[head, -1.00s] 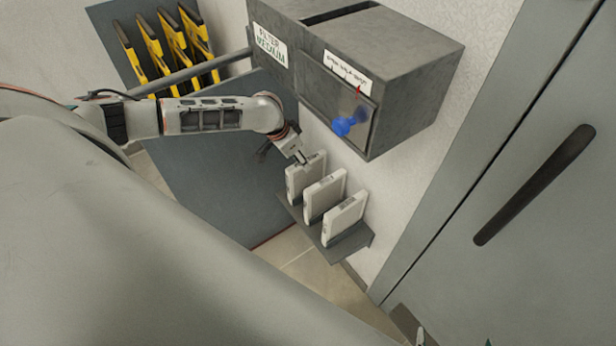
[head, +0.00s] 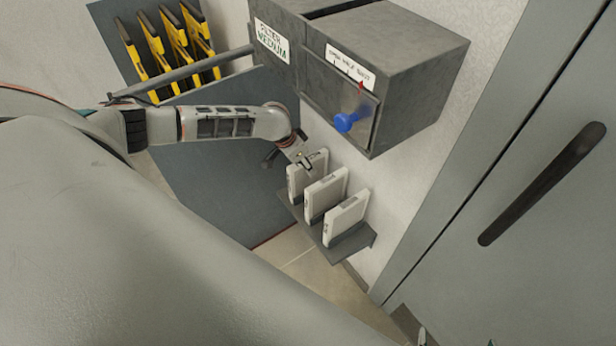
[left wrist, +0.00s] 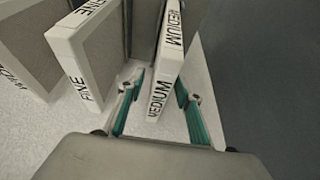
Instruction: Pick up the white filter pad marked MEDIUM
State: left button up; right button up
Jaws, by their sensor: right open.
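The white filter pad marked MEDIUM (left wrist: 165,75) stands upright at the right end of a row in the left wrist view. In the head view it is the rearmost pad (head: 299,185). My left gripper (head: 306,163) is at its top edge; in the left wrist view, its teal-lined fingers (left wrist: 160,92) are spread on either side of the pad, with a gap visible on the left. A pad marked FINE (left wrist: 85,60) stands beside it. Only the fingertips of my right gripper (head: 455,340) show at the bottom edge of the head view, apart.
The pads stand on a dark wall rack (head: 352,247), with a third pad (head: 346,218) at its near end. Above is a grey housing (head: 410,60) with a blue knob (head: 345,122). A grey door (head: 520,110) stands right; yellow-edged plates (head: 155,50) stand at back left.

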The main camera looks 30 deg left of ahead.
pick_arm(q)
jog(key=shift+f, duration=0.2)
dwell(0.3)
grip_shut()
